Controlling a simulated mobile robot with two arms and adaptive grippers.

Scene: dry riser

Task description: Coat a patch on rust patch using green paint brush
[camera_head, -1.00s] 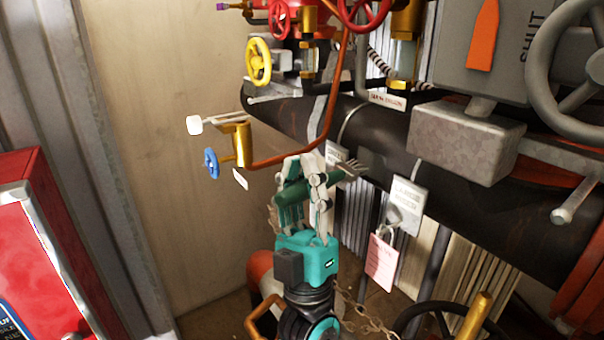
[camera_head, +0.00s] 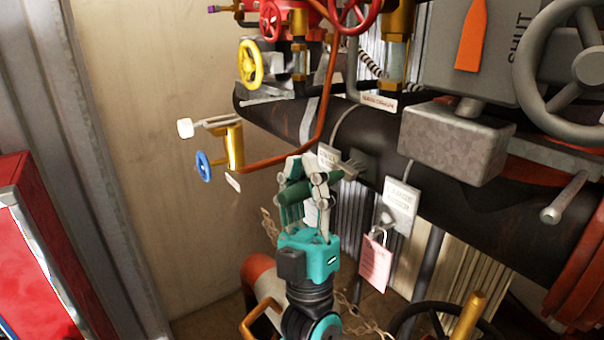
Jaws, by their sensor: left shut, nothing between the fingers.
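My left gripper (camera_head: 306,164) is shut, its fingers pointing up, in front of the large dark pipe's lower side. A dark green shape (camera_head: 291,194) shows at its fingers; I cannot tell whether it is part of the gripper or the green paint brush. A grey pronged piece (camera_head: 354,166) shows just right of the fingertips, against the pipe. The dark pipe (camera_head: 440,200) slopes down to the right with faint brownish marks; I cannot make out a distinct rust patch. My right gripper is not in view.
A hanging tag (camera_head: 400,205), padlock and pink label (camera_head: 376,264) are right of the gripper. Left are a brass valve (camera_head: 234,146) and blue handwheel (camera_head: 203,166). A grey box (camera_head: 452,140) and large wheel (camera_head: 575,70) are upper right. The wall area at left is open.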

